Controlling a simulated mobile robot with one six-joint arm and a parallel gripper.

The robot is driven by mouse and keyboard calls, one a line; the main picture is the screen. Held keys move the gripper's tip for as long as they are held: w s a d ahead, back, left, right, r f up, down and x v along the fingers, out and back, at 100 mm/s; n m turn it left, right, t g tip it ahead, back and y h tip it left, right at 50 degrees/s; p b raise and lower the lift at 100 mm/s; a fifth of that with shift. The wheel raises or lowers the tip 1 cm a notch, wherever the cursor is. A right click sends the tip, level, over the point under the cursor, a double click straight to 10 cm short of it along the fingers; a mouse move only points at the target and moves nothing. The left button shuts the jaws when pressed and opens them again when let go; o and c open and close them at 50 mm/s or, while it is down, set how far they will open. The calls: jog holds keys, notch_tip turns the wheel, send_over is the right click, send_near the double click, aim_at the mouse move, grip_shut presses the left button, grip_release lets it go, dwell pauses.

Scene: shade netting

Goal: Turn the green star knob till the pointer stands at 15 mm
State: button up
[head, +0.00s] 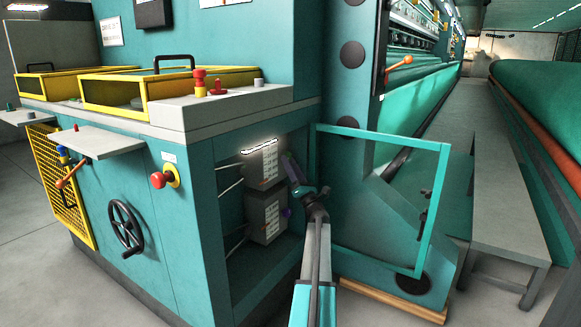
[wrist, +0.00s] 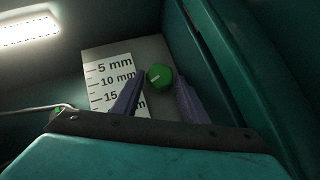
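The green knob (wrist: 159,77) shows in the wrist view on a grey box face, with a short pale line on it. Left of it is a white scale plate (wrist: 97,72) marked 5 mm, 10 mm and 15; its lower part is hidden by my gripper. I cannot make out which mark the pointer stands at. My gripper (wrist: 161,80) is open, its two purple fingers left and right of the knob; contact cannot be told. In the head view my gripper (head: 291,168) is at the upper grey box (head: 262,166) inside the open cabinet, and the knob is hidden.
A lower grey box (head: 265,219) with a bluish knob sits below. The open cabinet door frame (head: 436,205) stands right of my arm. A lit lamp (wrist: 28,31) is at the upper left of the wrist view. A handwheel (head: 126,228) and red button (head: 159,180) are on the outer panel.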

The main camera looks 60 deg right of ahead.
jog(key=shift+w+r, duration=0.1)
jog(key=c, duration=0.8)
jog(key=shift+a+m+g+h+p, duration=0.1)
jog(key=shift+m+g+h+p, duration=0.3)
jog(key=shift+m+h, duration=0.2)
